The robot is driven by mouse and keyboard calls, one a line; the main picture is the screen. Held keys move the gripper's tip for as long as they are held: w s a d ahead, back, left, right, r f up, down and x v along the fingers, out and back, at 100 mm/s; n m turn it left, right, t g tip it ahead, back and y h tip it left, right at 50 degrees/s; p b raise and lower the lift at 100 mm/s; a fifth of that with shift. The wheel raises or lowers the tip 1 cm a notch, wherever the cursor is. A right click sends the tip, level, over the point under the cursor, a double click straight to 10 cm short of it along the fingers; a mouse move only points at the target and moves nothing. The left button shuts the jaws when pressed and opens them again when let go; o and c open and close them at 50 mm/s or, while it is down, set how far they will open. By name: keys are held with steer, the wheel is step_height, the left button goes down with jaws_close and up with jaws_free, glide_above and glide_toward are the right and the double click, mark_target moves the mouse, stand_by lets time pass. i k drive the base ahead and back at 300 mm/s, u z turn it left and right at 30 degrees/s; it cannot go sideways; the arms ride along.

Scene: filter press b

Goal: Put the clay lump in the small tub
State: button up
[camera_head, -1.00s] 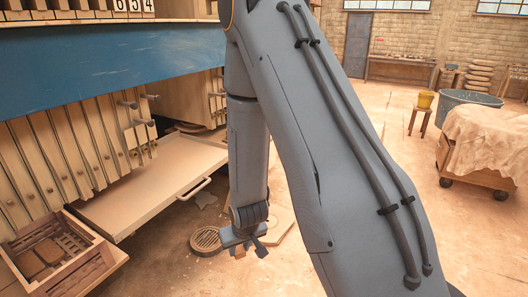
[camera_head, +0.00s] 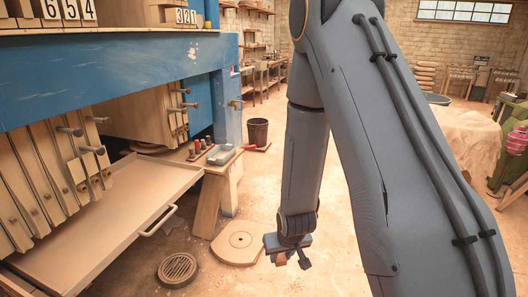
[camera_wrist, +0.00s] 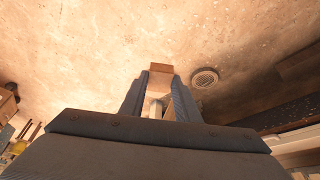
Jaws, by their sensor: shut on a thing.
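My gripper (camera_head: 287,256) hangs low over the floor in the head view. It is shut on a brown block-like lump (camera_head: 281,259), taken to be the clay lump. In the wrist view the lump (camera_wrist: 160,69) sits between the two fingers (camera_wrist: 158,88), with bare floor beyond it. I cannot make out the small tub for certain. A dark bucket (camera_head: 257,132) stands on the floor behind the press. A small yellow thing (camera_wrist: 18,147) shows at the lower left of the wrist view, too small to name. My arm hides the middle of the room.
The blue press (camera_head: 110,65) fills the left, with a pale tray (camera_head: 110,220) jutting out below. A floor drain (camera_head: 178,269) and a round-topped slab (camera_head: 240,242) lie near my gripper. A cloth-covered heap (camera_head: 458,132) and a green thing (camera_head: 512,145) stand right.

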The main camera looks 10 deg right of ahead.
mark_target(222, 157)
steer(key=z, duration=0.75)
steer(key=i, duration=1.7)
steer(key=u, duration=0.95)
steer(key=i, duration=0.55)
steer(key=u, duration=0.6)
